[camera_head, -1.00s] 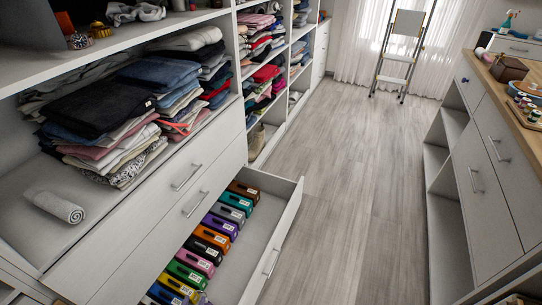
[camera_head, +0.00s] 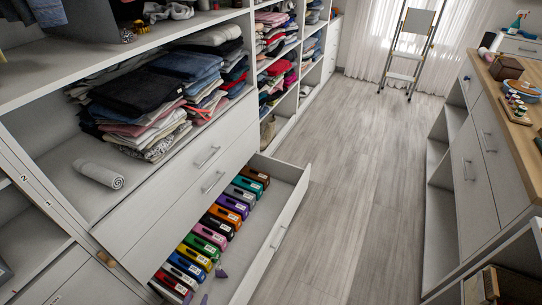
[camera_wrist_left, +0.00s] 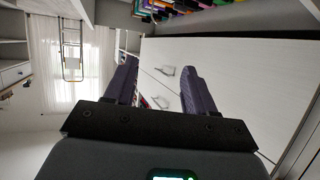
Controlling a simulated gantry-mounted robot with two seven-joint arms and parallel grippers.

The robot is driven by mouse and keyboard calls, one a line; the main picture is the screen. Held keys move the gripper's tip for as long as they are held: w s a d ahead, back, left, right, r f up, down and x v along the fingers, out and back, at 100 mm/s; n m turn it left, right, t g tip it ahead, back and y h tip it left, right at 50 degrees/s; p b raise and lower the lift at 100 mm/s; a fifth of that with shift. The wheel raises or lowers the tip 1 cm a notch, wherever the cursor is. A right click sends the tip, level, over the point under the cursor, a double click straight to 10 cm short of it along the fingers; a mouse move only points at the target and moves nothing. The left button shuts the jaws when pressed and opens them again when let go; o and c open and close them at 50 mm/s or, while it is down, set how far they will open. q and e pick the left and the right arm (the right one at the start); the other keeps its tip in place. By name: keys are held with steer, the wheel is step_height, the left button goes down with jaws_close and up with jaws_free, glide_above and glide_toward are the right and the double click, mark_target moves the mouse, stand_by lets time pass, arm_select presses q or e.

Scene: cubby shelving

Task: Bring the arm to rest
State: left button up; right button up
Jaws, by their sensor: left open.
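My left gripper (camera_head: 212,285) shows only as two small purple fingertips at the bottom of the head view, by the near end of the open drawer. In the left wrist view its two dark purple fingers (camera_wrist_left: 159,72) stand apart with nothing between them. White drawer fronts with metal handles (camera_wrist_left: 165,70) show behind and between the fingers. The rest of the left arm is out of the head view. My right gripper is not in view.
An open drawer (camera_head: 277,204) holds a row of coloured boxes (camera_head: 218,226) and sticks out into the aisle. Folded clothes (camera_head: 150,100) and a rolled towel (camera_head: 98,174) lie on the shelf above. A wooden-topped cabinet (camera_head: 510,185) stands at right. The floor (camera_head: 355,170) between is clear.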

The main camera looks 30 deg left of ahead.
arm_select(q)
steer(key=w+d+r+m+g+h+p, duration=0.15)
steer(key=d+r+p, duration=0.4)
steer(key=r, duration=0.75)
steer(key=w+d+r+m+g+h+p, duration=0.1)
steer(key=w+d+r+h+p, duration=0.15)
steer(key=d+r+p, duration=0.75)
steer(key=w+d+r+m+g+h, duration=0.15)
steer(key=d+r, duration=0.25)
steer(key=r, duration=1.3)
steer(key=s+d+r+m+g, duration=0.2)
steer(key=s+r+m+g, duration=0.15)
steer(key=s+r, duration=0.35)
step_height(320, 180, up, 36)
steer(key=s+g+p, duration=0.1)
steer(key=p, duration=3.6)
steer(key=shift+s+a+r+n+h+p, duration=0.15)
steer(key=shift+s+a+n+h+p, duration=0.1)
steer(key=shift+s+n+h+p, duration=0.15)
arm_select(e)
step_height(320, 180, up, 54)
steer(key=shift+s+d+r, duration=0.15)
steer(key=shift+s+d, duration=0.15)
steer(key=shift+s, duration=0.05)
